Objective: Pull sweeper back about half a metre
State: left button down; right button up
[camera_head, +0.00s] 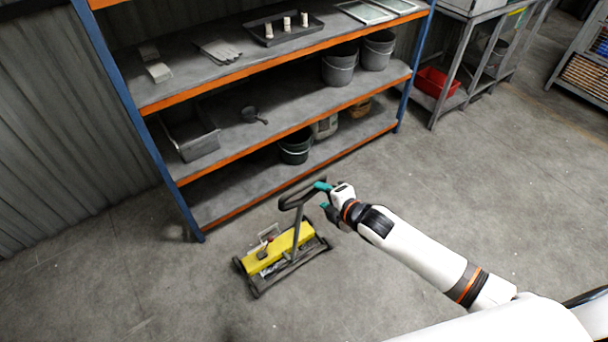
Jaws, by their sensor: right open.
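The sweeper, a low unit with a yellow housing (277,249) and a dark frame, stands on the concrete floor in front of the shelf rack. My right gripper (322,196) has teal fingertips and is open, at the right end of the handle loop. One fingertip overlaps the loop in the picture; I cannot tell whether they touch. My left gripper is not in view.
A blue-and-orange shelf rack (270,69) stands just behind the sweeper, holding buckets (338,68), trays and gloves. A metal workbench with a red bin (437,83) stands at the upper right. The floor (190,300) around and in front of the sweeper is clear.

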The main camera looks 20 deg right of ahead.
aim_at(306, 187)
jog(key=b+x, duration=0.8)
jog(key=x, duration=0.2)
jog(key=shift+f, duration=0.1)
jog(key=shift+w+a+f, duration=0.1)
jog(key=shift+w, duration=0.25)
jog(key=shift+c, duration=0.2)
grip_shut()
